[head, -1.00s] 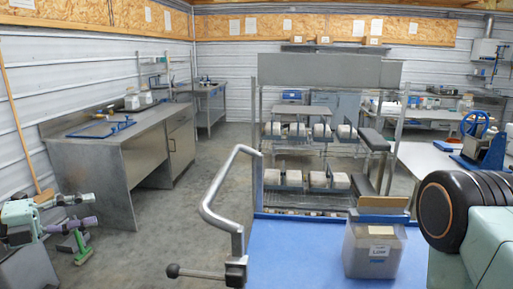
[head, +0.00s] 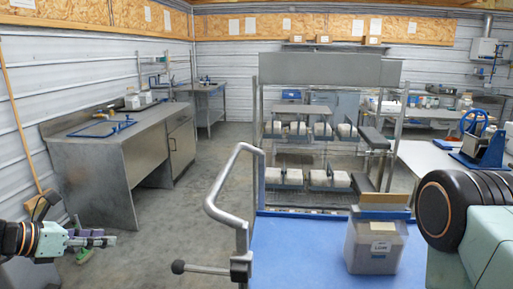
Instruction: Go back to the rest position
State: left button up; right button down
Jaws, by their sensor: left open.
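My left gripper (head: 100,241) is at the lower left, with its arm coming in from the left edge. Its fingers point right and are open, with nothing seen between them. It hangs in front of the floor and the near end of the steel bench, apart from the blue tabletop. My right gripper is not in view. A black ribbed joint and pale green housing at the lower right look like part of my right arm.
A bent metal handle (head: 212,200) with a dark-knobbed lever stands left of the blue tabletop (head: 300,250). A labelled grey bin (head: 376,248) sits on that top. A wire rack with several pale blocks stands behind. A steel bench (head: 90,172) is at left; open floor lies between.

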pick_arm(q)
jog(key=s+d+f+m+g+y+b, duration=0.25)
jog(key=s+d+f+m, duration=0.2)
jog(key=f+m, duration=0.5)
jog(key=s+d+f+m+g+y+b, duration=0.25)
jog(key=s+f+m, duration=0.25)
jog(key=f+m, duration=0.45)
jog(key=s+d+f+m+g+b, duration=0.1)
jog(key=s+d+f+m+b, duration=0.1)
jog(key=s, duration=0.7)
jog(key=s+d+f+m+g+b, duration=0.1)
jog(key=s+d+f+m, duration=0.3)
jog(key=s+f, duration=0.5)
jog(key=s+d+f+m+g+y+b, duration=0.1)
jog(key=s+d+f+m+g+b, duration=0.1)
jog(key=s+f+m, duration=0.3)
jog(key=s+d+f, duration=0.1)
jog(key=s, duration=0.3)
jog(key=shift+d+m+g+b, duration=0.3)
jog(key=shift+d+g+b, duration=0.05)
jog(key=shift+d+g, duration=0.05)
jog(key=shift+w, duration=0.1)
jog(key=shift+c, duration=0.3)
